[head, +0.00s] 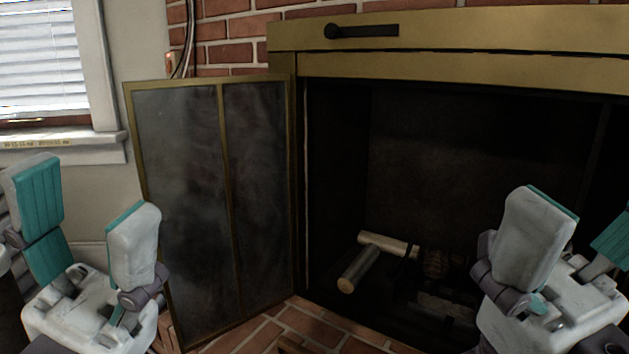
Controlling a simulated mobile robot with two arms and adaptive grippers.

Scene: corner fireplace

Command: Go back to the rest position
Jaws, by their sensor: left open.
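My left gripper (88,200) is at the lower left of the head view. Its two white fingers with teal pads stand wide apart, with nothing between them. My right gripper (584,215) is at the lower right, and the picture edge cuts off its far finger. Its fingers are also apart, with no object seen between them. The corner fireplace (445,72) has a gold frame and a dark firebox behind the grippers. Its glass door (190,190) with a gold rim is swung open to the left, just right of my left gripper.
Pale logs (358,270) lie on the firebox floor, left of my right gripper. A dark handle (362,31) is on the gold top band. A brick hearth (300,325) runs below. A window (42,60) with blinds is at the upper left.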

